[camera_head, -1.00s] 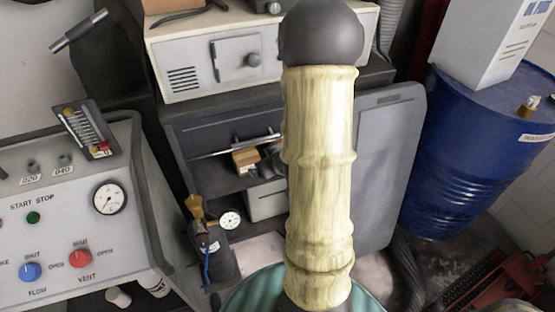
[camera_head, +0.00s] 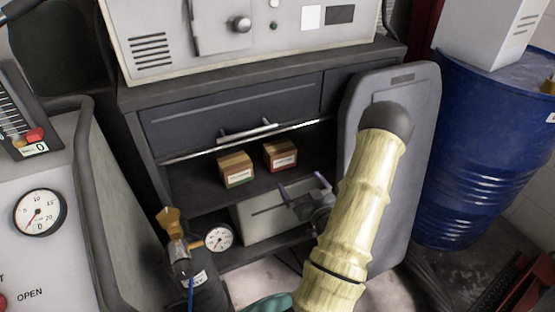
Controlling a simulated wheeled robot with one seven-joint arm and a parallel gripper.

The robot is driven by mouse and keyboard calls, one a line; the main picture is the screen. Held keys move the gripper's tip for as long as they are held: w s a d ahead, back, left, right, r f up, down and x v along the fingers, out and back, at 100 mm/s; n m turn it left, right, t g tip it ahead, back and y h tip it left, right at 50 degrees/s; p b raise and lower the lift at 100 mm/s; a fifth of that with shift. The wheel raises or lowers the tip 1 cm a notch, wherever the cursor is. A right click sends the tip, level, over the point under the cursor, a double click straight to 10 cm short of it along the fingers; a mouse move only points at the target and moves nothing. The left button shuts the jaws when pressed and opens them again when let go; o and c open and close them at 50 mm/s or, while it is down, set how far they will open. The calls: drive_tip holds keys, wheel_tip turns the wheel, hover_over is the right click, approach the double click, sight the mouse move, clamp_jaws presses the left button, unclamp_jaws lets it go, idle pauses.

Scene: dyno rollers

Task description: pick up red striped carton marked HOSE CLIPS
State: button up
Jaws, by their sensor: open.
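Two small brown cartons with pale labels stand side by side on the open shelf of the dark cabinet. The right carton (camera_head: 280,155) has red on its lower part. The left carton (camera_head: 237,169) has green low on its front. The label print is too small to read, so I cannot confirm HOSE CLIPS. My gripper (camera_head: 302,187) is open, its two purplish fingers spread and nothing seen between them. It appears below and slightly right of the red carton in the picture, apart from it. My arm hides part of the gripper's wrist.
A drawer with a bar handle (camera_head: 248,131) is above the shelf. A pale grey box (camera_head: 268,219) lies below the cartons. A grey panel (camera_head: 410,180) and a blue drum (camera_head: 490,150) stand right. A gas bottle with a gauge (camera_head: 218,238) stands at lower left.

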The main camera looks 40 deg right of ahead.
drive_tip(key=shift+s+r, duration=0.1)
drive_tip(key=shift+s, duration=0.1)
drive_tip(key=b, duration=0.2)
approach(280, 147)
drive_tip(key=w, duration=0.1)
drive_tip(key=w+f, duration=0.1)
drive_tip(key=w, duration=0.2)
drive_tip(key=shift+w+d+f, duration=0.2)
drive_tip(key=shift+w+d, duration=0.15)
drive_tip(key=shift+d, duration=0.05)
drive_tip(key=shift+w, duration=0.15)
drive_tip(key=shift+w+d, duration=0.1)
drive_tip(key=b+x, duration=0.1)
drive_tip(key=x, duration=0.4)
drive_tip(key=shift+d+r+b, duration=0.15)
drive_tip(key=shift+r+b, duration=0.1)
drive_tip(key=shift+b, duration=0.15)
